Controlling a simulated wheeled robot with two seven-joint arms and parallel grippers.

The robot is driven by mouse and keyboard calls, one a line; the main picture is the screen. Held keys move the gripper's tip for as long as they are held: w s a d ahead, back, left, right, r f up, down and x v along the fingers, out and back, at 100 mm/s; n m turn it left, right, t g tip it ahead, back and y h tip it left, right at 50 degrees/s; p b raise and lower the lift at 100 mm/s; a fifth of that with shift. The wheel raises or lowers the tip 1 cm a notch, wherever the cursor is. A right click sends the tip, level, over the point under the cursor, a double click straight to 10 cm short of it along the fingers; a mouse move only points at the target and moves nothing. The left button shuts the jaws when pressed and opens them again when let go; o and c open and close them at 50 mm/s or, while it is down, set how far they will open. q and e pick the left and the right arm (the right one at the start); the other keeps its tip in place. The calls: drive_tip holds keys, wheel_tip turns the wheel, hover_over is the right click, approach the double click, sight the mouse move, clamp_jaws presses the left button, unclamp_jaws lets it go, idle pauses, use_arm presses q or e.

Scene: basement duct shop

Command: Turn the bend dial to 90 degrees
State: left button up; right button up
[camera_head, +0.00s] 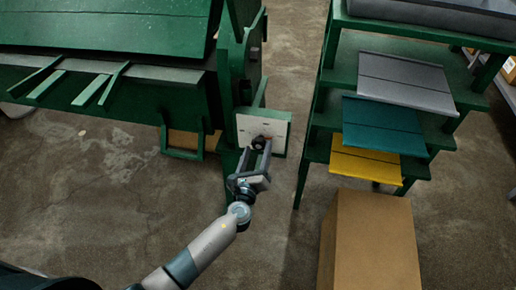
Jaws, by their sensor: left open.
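The bend dial (258,143) is a small dark knob on a pale square plate (246,126) fixed to the side of a green machine (228,70). My left gripper (257,152) is at the plate, right in front of the dial, with its fingers on either side of it or very close. The gripper is open. It hides much of the dial, so its angle and any contact cannot be told. My right gripper is not in view.
A green rack (318,115) stands to the right with grey (405,82), teal (383,127) and yellow (365,166) sheets on its shelves. A cardboard box (370,240) stands in front of it. Bare concrete floor lies left of my arm.

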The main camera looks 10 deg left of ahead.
use_arm(q)
drive_tip(key=shift+w, duration=0.8)
drive_tip(key=c, duration=1)
